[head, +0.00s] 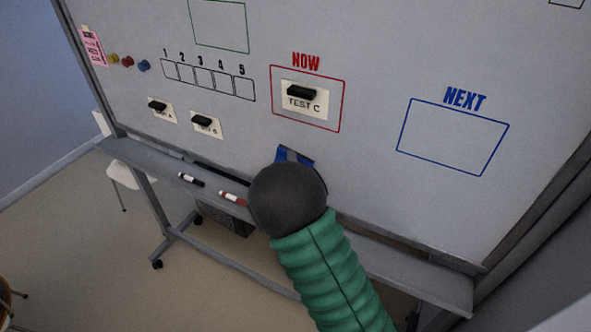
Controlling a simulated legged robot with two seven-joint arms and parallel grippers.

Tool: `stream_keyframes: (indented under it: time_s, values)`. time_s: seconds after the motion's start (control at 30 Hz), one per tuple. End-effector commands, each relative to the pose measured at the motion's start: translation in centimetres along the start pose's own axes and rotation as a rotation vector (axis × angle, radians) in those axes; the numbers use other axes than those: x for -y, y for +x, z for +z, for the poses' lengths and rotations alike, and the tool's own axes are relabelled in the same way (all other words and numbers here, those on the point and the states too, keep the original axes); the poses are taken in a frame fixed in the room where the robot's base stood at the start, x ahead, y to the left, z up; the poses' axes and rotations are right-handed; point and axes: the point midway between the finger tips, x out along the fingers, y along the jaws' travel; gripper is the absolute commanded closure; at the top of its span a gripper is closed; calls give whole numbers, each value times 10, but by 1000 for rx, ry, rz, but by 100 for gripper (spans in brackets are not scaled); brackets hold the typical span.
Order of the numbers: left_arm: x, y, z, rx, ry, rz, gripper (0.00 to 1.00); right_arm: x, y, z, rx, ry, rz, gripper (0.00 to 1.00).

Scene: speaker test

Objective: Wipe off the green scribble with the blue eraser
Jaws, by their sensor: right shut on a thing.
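The blue eraser (293,156) shows only in part, at the whiteboard's lower area, just beyond the dark round end of my right arm. My right gripper (290,172) is mostly hidden behind that round part and is shut on the eraser. I cannot tell whether the eraser touches the board. No green scribble is visible; it may be hidden behind my arm or wiped from view. My left gripper is not in view.
The whiteboard (370,60) carries a red NOW box with a TEST C card (304,100) and an empty blue NEXT box (453,139). Two cards (207,125) (161,111) hang left. A black marker (191,180) and red marker (233,198) lie on the tray (145,157).

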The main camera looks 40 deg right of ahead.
Motion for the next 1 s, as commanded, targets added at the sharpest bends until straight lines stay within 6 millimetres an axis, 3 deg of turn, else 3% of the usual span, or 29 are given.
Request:
stream_keyframes:
  time_s: [0.7,1.0]
  values:
    - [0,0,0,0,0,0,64,11,29,-50,-1,2,1,99]
    - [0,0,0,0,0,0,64,11,29,-52,0,1,1,99]
